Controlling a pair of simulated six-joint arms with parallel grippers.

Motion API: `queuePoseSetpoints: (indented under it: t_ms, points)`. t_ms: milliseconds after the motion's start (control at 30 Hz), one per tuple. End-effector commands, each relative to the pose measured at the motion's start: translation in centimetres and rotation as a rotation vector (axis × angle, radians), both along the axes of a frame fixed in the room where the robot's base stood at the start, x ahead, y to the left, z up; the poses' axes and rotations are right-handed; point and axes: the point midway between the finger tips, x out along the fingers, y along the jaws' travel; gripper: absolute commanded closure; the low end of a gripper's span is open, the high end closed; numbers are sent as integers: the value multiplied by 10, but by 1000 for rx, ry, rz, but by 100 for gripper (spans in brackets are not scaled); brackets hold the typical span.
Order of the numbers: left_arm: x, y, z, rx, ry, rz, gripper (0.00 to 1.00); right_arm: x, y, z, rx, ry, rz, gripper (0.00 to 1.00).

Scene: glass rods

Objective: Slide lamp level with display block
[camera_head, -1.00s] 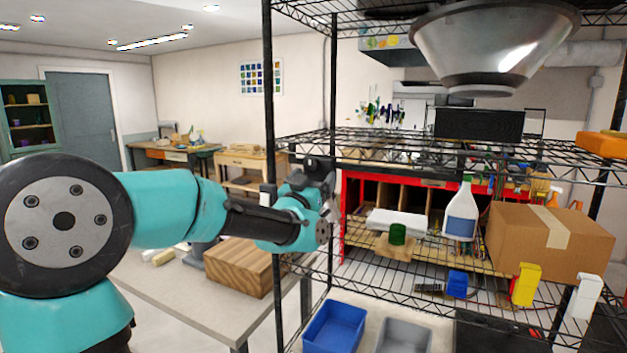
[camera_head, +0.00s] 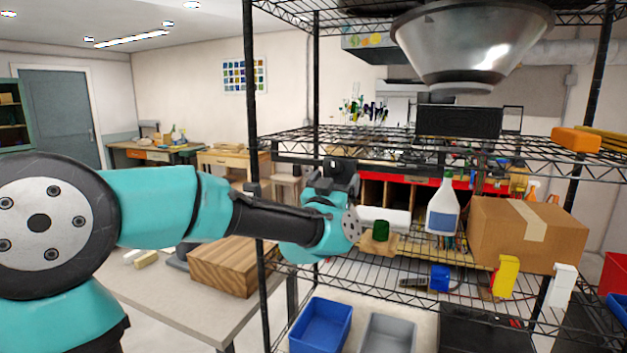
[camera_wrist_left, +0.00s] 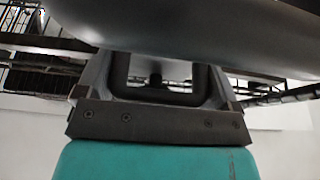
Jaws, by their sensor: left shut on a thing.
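A large metal cone (camera_head: 470,50), which looks like the lamp shade, shows at the top right, wide end up. Below it on the middle wire shelf is a black rectangular block (camera_head: 458,122), possibly the display block. My left gripper (camera_head: 345,170) is at the shelf's left side, below the middle shelf edge, apart from the cone in this picture. Its fingertips and held thing are hidden. In the left wrist view a grey rounded surface (camera_wrist_left: 190,35) fills the top, close to the gripper; I cannot tell if it is the cone. My right gripper is out of view.
The middle shelf edge (camera_head: 400,160) and a black post (camera_head: 252,90) are close to my left arm. A spray bottle (camera_head: 442,208), a cardboard box (camera_head: 528,235) and a green cylinder (camera_head: 381,231) stand on the lower shelf. A wooden block (camera_head: 225,265) lies on a table at left.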

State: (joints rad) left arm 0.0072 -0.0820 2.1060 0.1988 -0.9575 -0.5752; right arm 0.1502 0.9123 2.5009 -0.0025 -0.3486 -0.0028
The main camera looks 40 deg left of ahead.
Motion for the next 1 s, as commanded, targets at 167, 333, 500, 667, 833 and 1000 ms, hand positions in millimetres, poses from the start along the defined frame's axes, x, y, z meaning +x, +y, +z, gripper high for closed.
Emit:
queuePoseSetpoints:
  t_ms: [167, 333, 500, 667, 833, 1000]
  points:
    - [14, -38, 0, -1, 1, -7, 55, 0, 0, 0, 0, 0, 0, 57]
    - [23, -62, 0, -1, 1, -4, 55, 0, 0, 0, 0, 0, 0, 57]
    - [27, -74, 0, 0, 0, -2, 55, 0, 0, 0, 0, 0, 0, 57]
    - [28, -76, 0, 0, 0, -1, 55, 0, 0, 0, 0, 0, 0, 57]
    - [28, -76, 0, 0, 0, -1, 55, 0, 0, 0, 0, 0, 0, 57]
    - [28, -76, 0, 0, 0, -1, 3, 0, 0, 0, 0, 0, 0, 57]
